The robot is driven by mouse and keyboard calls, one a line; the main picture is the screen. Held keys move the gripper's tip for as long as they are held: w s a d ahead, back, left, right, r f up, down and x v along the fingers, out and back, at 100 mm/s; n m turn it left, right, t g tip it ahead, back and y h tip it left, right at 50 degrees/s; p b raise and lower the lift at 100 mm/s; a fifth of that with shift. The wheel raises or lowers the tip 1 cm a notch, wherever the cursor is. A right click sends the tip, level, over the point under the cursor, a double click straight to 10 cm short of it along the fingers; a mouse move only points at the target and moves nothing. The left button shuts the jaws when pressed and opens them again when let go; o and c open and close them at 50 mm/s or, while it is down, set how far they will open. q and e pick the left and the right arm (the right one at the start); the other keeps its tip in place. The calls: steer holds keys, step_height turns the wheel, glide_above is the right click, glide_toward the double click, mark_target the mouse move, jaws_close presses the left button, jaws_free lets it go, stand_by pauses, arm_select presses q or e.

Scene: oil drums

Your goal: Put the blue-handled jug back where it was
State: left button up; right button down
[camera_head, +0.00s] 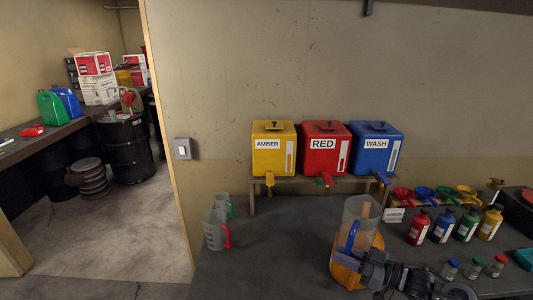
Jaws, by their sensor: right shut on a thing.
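The blue-handled jug (364,214) is a tall clear jug at the lower middle right of the head view, with an upright blue handle and orange in its lower part. My right gripper (366,258) comes in from the lower right and is shut on the jug at its handle side. The gripper and wrist hide part of the jug's lower right side. I cannot tell whether its base touches the bench. My left gripper is not in view.
A red-handled jug (214,232) and a green-handled jug (223,202) stand at the bench's left. Yellow (273,153), red (316,160) and blue (364,160) tanks stand on a rack behind. Bottles and funnels crowd the right. Bare bench (275,245) lies between the jugs.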

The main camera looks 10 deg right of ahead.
steer(key=s+a+f+m+t+h, duration=0.25)
steer(key=s+a+f, duration=0.25)
steer(key=a+f, duration=0.3)
steer(key=s+a+f+m+t+h, duration=0.2)
steer(key=s+a+f+h, duration=0.15)
steer(key=a+f, duration=0.4)
steer(key=d+r+m+t+h, duration=0.2)
steer(key=d+m+h, duration=0.3)
steer(key=d+h, duration=0.3)
steer(key=s+r+p, duration=0.9)
steer(key=r+p, duration=0.2)
steer(key=p, duration=0.3)
steer(key=shift+a+p, duration=0.2)
steer(key=shift+p, duration=0.15)
steer(key=shift+w+r, duration=0.1)
